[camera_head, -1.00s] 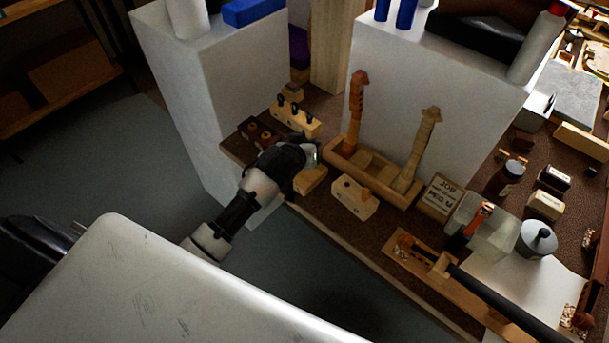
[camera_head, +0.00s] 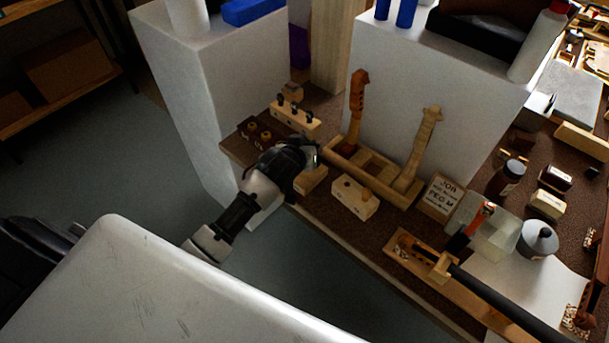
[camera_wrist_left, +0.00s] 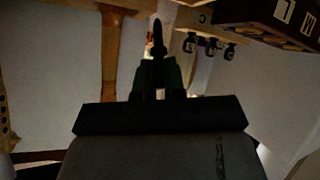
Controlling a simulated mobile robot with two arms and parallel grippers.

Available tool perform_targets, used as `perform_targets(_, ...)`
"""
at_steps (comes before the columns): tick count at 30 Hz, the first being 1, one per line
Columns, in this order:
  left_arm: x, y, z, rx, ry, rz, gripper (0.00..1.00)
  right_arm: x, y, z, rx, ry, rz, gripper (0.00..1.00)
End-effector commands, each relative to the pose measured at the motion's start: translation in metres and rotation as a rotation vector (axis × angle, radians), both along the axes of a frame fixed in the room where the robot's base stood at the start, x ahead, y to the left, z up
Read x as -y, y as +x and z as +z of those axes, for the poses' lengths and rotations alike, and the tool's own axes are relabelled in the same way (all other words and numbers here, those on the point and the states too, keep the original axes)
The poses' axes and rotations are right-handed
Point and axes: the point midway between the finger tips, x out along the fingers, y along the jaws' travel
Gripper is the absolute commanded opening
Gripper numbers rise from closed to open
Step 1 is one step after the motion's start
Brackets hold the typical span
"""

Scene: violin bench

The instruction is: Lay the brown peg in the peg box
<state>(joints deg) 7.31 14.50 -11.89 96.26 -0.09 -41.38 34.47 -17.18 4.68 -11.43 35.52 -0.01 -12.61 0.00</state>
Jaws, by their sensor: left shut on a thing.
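My left gripper (camera_head: 314,158) is over the left part of the bench, shut on a slim dark peg. In the left wrist view the peg (camera_wrist_left: 158,40) shows as a dark silhouette between the fingertips (camera_wrist_left: 159,72); its colour cannot be told there. A small light wooden box (camera_head: 312,181) lies just below the gripper, partly hidden by it. I cannot tell for sure which container is the peg box. A dark brown box (camera_head: 246,127) with round pieces stands left of the gripper. My right gripper is not in view.
A wooden block with black pegs (camera_head: 295,119) stands behind the gripper. A tray with two upright necks (camera_head: 355,110) and a holed block (camera_head: 354,198) stand to the right. White blocks (camera_head: 435,90) rise behind; jars crowd the right side.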

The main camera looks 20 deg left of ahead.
Motion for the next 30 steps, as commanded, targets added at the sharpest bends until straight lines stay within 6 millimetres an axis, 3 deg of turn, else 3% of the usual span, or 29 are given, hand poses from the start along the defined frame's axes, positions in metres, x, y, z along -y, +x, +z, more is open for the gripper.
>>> perform_targets(30,0.000,0.000,-0.016,0.000,0.000,0.000,0.00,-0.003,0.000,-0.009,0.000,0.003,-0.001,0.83)
